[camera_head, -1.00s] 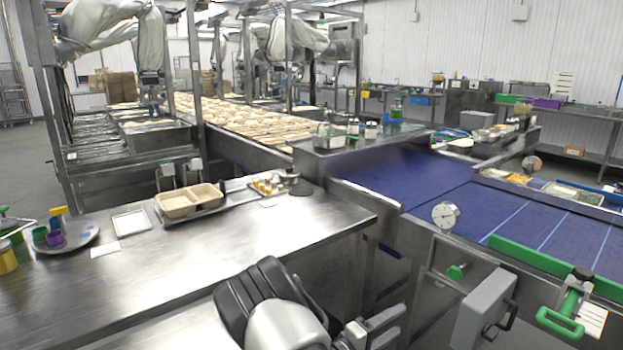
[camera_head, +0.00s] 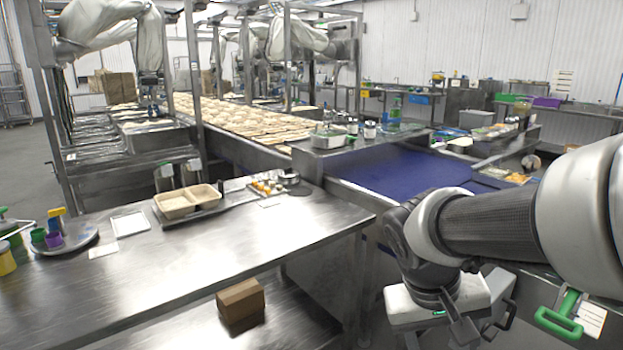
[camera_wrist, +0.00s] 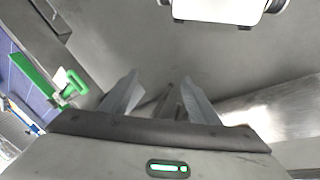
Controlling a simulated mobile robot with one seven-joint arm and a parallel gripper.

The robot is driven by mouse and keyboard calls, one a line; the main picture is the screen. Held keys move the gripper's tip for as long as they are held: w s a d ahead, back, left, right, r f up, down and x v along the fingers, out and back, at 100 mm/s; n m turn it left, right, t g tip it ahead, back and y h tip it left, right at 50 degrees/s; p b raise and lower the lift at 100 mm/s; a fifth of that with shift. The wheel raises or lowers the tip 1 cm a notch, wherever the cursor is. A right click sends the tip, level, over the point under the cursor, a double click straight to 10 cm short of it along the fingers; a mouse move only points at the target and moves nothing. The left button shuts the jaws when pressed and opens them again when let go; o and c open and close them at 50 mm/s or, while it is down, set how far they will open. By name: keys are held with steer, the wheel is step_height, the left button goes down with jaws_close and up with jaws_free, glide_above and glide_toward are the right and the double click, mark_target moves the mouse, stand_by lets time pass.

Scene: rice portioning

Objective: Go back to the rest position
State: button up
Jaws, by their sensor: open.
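My gripper (camera_head: 458,330) hangs low at the right in the head view, in front of the blue conveyor and to the right of the steel table (camera_head: 150,285). In the wrist view my gripper (camera_wrist: 158,95) shows two grey fingers spread apart with nothing between them. My arm reaches in from the right edge and hides part of the conveyor. The gripper is clear of the table top and touches nothing that I can see.
A tan two-part tray (camera_head: 190,202), a white tray (camera_head: 130,223) and a round plate (camera_head: 80,243) with small cups stand on the table. A brown box (camera_head: 240,302) sits on the lower shelf. A green handle (camera_head: 560,318) is at the lower right; the floor at far left is clear.

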steer(key=s+a+r+n+t+y, duration=0.1)
steer(key=s+a+r+t+y, duration=0.3)
steer(key=s+a+r, duration=0.2)
step_height(320, 180, up, 21)
steer(key=p, duration=2)
steer(key=shift+a+p, duration=0.2)
steer(key=shift+p, duration=0.2)
steer(key=shift+f, duration=0.1)
